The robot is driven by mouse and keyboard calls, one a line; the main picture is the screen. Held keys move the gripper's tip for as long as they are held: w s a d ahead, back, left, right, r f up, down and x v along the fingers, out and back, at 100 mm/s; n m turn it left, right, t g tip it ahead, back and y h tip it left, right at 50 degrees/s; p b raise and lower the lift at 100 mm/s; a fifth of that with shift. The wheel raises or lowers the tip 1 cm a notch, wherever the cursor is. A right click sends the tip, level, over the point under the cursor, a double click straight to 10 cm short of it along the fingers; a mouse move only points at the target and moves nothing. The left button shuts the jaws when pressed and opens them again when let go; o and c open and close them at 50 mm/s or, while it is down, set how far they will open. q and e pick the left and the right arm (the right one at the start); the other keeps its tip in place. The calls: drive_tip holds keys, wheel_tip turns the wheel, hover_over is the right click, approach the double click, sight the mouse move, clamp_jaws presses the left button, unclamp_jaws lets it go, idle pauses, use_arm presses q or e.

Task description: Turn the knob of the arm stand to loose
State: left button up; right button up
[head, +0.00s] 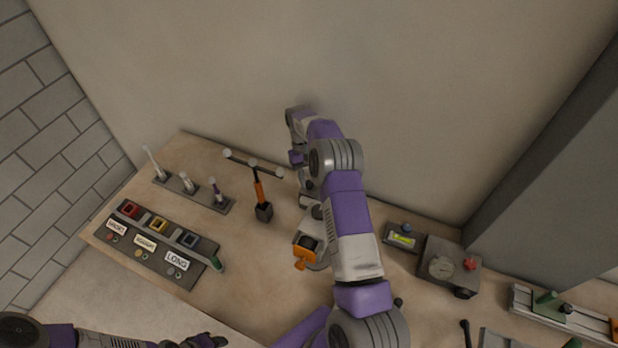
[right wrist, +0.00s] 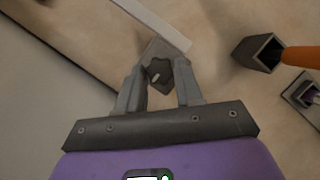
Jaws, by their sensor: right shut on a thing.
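The arm stand's dark knob (right wrist: 158,70) shows in the right wrist view, on a grey block with a pale flat bar (right wrist: 152,20) running past it. My right gripper (right wrist: 159,80) has one finger on each side of the knob and is shut on it. In the head view my right gripper (head: 309,190) points down at the back of the table, and the knob is hidden there. The knob's loose or tight marking cannot be read. My left gripper (head: 208,341) is at the bottom edge of the head view, and its jaws are unclear.
An orange-handled tool (head: 259,189) stands in a square holder (head: 263,212) left of my right gripper. An orange and grey device (head: 304,253) is nearer. A labelled tray (head: 140,258) and a peg rack (head: 178,187) lie left. A gauge box (head: 450,265) stands right.

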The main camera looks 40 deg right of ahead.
idle(0.4)
drive_tip(key=o, duration=1)
drive_tip(key=shift+o, duration=0.2)
drive_tip(key=a+v, duration=0.1)
drive_tip(key=v, duration=0.6)
drive_tip(key=shift+d+r, duration=0.35)
drive_tip(key=shift+d, duration=0.15)
drive_tip(key=shift+w+p, duration=0.1)
drive_tip(key=shift+p, duration=0.25)
